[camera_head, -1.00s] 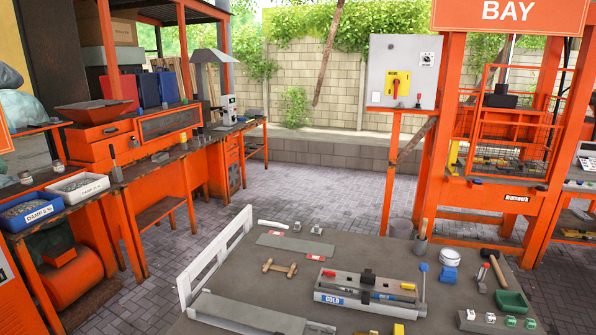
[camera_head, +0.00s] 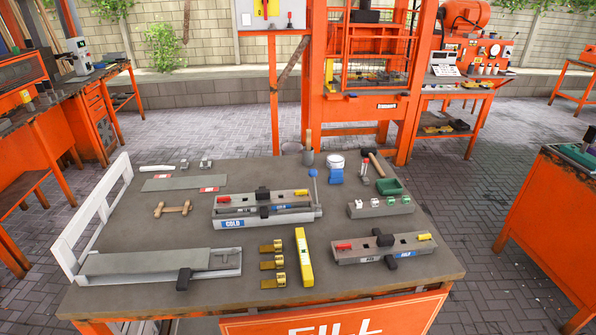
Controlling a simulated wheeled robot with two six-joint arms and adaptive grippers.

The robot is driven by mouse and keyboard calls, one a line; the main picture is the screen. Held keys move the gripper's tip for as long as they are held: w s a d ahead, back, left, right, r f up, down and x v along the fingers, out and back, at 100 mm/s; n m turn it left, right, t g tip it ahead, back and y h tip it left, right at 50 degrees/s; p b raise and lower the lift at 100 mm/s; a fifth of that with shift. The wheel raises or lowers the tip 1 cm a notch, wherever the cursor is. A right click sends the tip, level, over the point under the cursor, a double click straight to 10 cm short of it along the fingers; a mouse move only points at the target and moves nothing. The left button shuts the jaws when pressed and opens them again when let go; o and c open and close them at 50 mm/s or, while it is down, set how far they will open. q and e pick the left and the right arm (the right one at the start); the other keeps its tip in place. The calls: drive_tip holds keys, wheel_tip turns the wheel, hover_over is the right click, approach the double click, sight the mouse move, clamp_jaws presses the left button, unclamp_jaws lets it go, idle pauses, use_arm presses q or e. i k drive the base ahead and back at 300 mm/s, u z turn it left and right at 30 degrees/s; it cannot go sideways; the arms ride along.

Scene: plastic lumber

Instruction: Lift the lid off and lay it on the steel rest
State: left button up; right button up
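A long grey mould (camera_head: 232,224) with a blue COLD label lies in the middle of the table. Its grey top bears a black block, with red and yellow pieces near the ends. A second similar grey long piece (camera_head: 405,246) lies at the front right, with black blocks, a red end and a yellow end. I cannot tell which top is the loose lid. A flat grey plate (camera_head: 172,184) with red labels lies at the back left. A grey slab (camera_head: 140,262) lies on a pale frame at the front left; which one is the steel rest is unclear. Neither gripper shows.
The grey table (camera_head: 330,190) also holds a wooden-handled piece (camera_head: 173,209), yellow clamps (camera_head: 272,264), a yellow level (camera_head: 303,257), a green tray (camera_head: 389,186) and a mallet (camera_head: 374,163). A white rail (camera_head: 92,217) edges the left side. An orange press frame (camera_head: 318,80) stands behind.

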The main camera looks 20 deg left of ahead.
sight(263, 196)
drive_tip(key=z, duration=3.1)
drive_tip(key=k, duration=1.45)
drive_tip(key=u, duration=1.7)
